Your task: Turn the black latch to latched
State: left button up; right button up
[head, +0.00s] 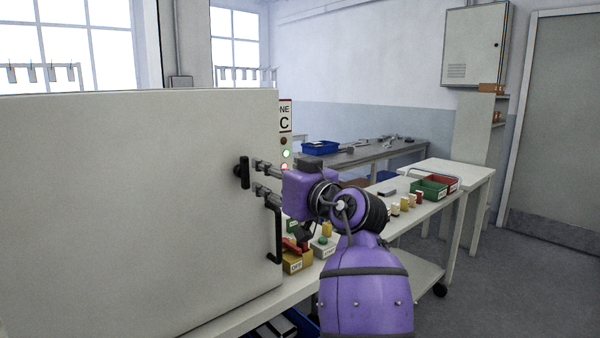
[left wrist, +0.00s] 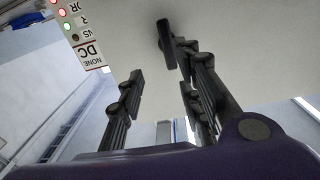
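The black latch (head: 244,172) is on the front of a large pale grey door, near its right edge. Its bar stands about upright in the head view. In the left wrist view the latch (left wrist: 166,42) shows beyond the fingers, close to the right-hand finger's tip. My left gripper (head: 258,178) points at the latch from the right, its two fingers apart, one above the other. In the left wrist view the left gripper (left wrist: 160,66) is open with nothing between its fingers. I cannot tell whether a finger touches the latch. My right gripper is out of view.
The grey door (head: 120,210) fills the left side. A black handle (head: 277,236) sits below the latch. A sign with lights (head: 285,130) stands behind. Small boxes (head: 297,260), a green bin (head: 429,188) and a blue bin (head: 320,148) are on benches to the right.

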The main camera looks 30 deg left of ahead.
aim_at(247, 168)
pick_arm(q)
jog(key=shift+n+g, duration=0.4)
jog(key=shift+n, duration=0.1)
jog(key=shift+s+a+p+x, duration=0.15)
jog(key=shift+p+x, duration=0.1)
jog(key=shift+x, duration=1.05)
jog(key=shift+s+p+x, duration=0.2)
jog(key=shift+p+x, duration=0.05)
jog(key=shift+x, duration=1)
jog(key=shift+s+a+p+x, duration=0.15)
jog(key=shift+p+x, duration=0.1)
jog(key=shift+x, duration=1.05)
jog(key=shift+d+r, duration=0.1)
jog(key=shift+c, duration=0.2)
grip_shut()
